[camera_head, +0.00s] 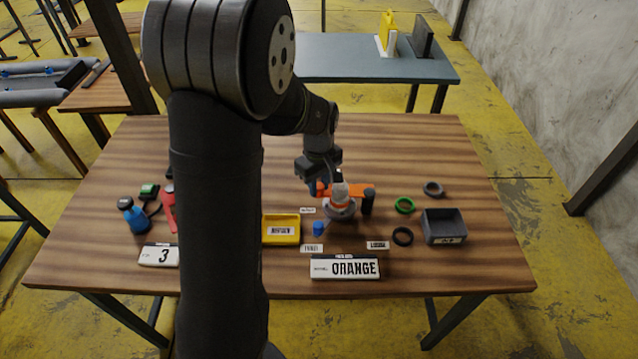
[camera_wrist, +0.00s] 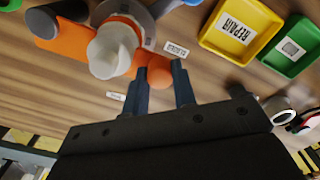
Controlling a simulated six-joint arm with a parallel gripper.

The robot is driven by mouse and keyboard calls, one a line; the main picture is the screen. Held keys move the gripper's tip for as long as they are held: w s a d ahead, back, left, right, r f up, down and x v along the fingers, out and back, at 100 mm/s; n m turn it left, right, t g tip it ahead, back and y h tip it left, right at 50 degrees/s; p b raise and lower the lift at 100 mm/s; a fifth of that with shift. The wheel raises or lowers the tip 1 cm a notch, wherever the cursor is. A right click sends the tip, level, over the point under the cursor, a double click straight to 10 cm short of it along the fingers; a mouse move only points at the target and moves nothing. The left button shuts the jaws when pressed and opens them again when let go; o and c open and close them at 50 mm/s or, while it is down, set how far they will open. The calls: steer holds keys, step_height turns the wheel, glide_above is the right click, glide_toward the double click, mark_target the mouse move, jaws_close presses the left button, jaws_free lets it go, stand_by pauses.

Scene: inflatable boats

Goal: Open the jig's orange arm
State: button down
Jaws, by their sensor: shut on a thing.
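The jig's orange arm (camera_head: 358,191) lies across the jig's grey round base (camera_head: 341,211), with a dark post (camera_head: 368,204) at its right end. In the wrist view the orange arm (camera_wrist: 66,38) runs from the dark post at upper left to an orange ball knob (camera_wrist: 159,76). A pale grey-white fitting (camera_wrist: 104,52) stands in the jig and covers part of the arm. My gripper (camera_wrist: 160,84) is shut on the orange knob, one finger on each side. In the head view my gripper (camera_head: 315,186) is at the arm's left end, partly hiding the knob.
A yellow tray (camera_head: 281,241) and a blue cap (camera_head: 318,229) are near the jig. Green (camera_head: 405,205), grey and black rings and a grey bin (camera_head: 444,228) lie right. My arm hides the table's left middle.

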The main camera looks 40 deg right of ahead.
steer(key=shift+w+d, duration=0.1)
steer(key=w+d+m, duration=0.3)
steer(key=d+m, duration=0.9)
steer(key=shift+d, duration=0.25)
stand_by(1.1)
steer(key=shift+d, duration=0.1)
stand_by(0.4)
steer(key=c, duration=1.3)
jaws_free()
steer(key=shift+o, duration=0.7)
steer(key=shift+r, duration=0.1)
